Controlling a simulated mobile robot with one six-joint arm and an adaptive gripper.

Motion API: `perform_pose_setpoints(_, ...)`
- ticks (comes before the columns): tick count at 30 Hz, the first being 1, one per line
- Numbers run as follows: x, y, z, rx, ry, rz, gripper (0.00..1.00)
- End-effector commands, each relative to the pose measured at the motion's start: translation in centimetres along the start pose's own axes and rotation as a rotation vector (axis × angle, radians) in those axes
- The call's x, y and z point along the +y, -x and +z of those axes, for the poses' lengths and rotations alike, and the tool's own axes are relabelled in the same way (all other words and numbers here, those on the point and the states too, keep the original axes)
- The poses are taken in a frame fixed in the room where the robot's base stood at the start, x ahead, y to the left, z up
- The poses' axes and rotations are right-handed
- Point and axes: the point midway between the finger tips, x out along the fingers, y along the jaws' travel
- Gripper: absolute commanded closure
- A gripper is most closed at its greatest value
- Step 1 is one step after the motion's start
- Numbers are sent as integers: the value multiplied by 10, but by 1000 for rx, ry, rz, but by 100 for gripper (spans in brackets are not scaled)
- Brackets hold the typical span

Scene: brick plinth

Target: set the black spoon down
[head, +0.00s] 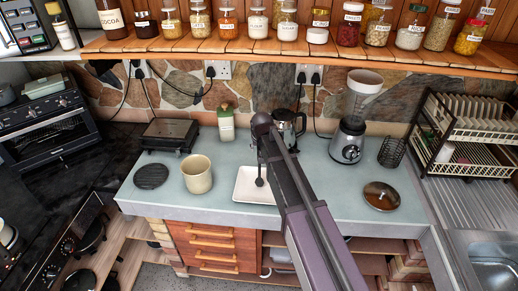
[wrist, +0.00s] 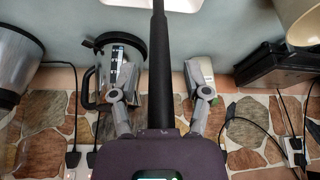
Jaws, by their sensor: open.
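The black spoon (head: 259,173) shows in the head view as a thin, dark, nearly upright shaft with a rounded lower end over the white tray (head: 243,194). Whether it touches the tray I cannot tell. In the wrist view its long dark shaft (wrist: 158,50) runs up the middle, between my two spread fingers, towards the white tray (wrist: 215,5). My gripper (wrist: 160,97) is open, with a finger on each side of the shaft and apart from it. In the head view my arm partly hides the tray and the spoon's upper part.
A beige cup (head: 197,178) and dark round disc (head: 151,176) stand left of the tray. Behind are a kettle (head: 299,125), a green-topped canister (head: 226,127) and a black grill (head: 170,134). A blender (head: 349,138) and brown lid (head: 381,195) are right. Counter between cup and tray is clear.

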Motion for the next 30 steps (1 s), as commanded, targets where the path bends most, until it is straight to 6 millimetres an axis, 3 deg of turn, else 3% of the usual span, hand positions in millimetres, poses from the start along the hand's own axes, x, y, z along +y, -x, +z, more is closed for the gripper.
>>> perform_pose_setpoints(11,0,16,-2,0,0,0,39)
perform_pose_setpoints(30,1,73,-2,0,-1,0,39)
